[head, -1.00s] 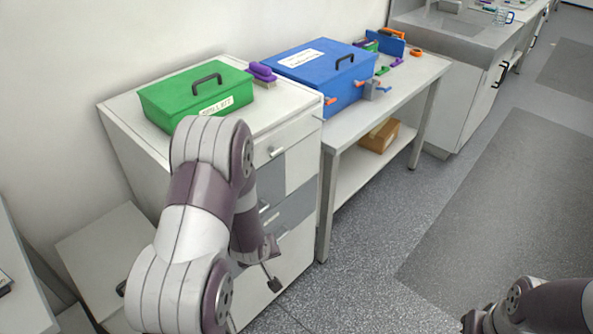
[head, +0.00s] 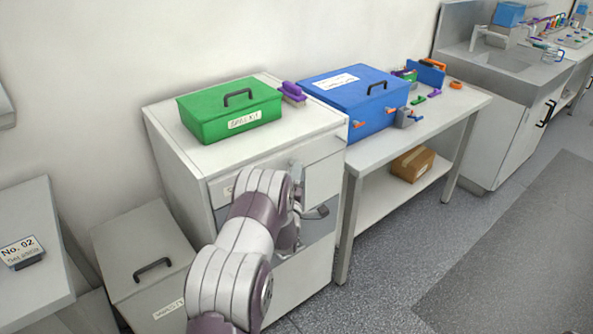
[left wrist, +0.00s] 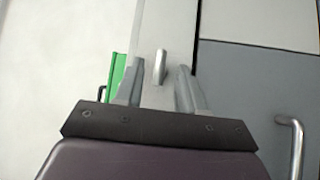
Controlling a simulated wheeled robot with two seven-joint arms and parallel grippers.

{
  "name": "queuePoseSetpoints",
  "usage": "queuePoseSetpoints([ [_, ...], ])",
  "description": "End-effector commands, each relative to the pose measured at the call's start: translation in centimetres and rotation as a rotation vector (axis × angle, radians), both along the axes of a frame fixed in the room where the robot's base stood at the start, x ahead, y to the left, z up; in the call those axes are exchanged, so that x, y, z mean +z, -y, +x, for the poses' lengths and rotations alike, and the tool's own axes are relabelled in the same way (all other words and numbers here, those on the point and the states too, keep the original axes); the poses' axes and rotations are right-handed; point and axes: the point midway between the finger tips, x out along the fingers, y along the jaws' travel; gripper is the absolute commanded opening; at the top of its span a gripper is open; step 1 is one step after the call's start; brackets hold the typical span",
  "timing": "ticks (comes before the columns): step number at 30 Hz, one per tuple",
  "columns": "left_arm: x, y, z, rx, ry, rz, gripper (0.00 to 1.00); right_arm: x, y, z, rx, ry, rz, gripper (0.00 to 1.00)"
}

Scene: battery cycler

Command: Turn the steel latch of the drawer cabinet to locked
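The steel latch (left wrist: 159,67) is a small rounded bar on a pale strip of the drawer cabinet. In the left wrist view it stands upright in the picture, between the fingers of my left gripper (left wrist: 160,80). The fingers are open, with a gap on both sides of the latch; contact does not show. My left gripper (head: 314,213) is at that front, partly hidden. I cannot make out the latch there. My right gripper is not in view.
A green box (head: 230,112) sits on the cabinet. A bench with a blue box (head: 350,95) and small tools stands close on the right. A low grey box with a black handle (head: 152,268) stands at the left. The floor at the right is clear.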

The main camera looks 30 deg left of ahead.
Motion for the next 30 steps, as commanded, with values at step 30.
queuePoseSetpoints([
  [30,0.8,-0.6,1.6,-0.001,-0.070,0.033,0.00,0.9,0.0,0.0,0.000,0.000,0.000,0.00],
])
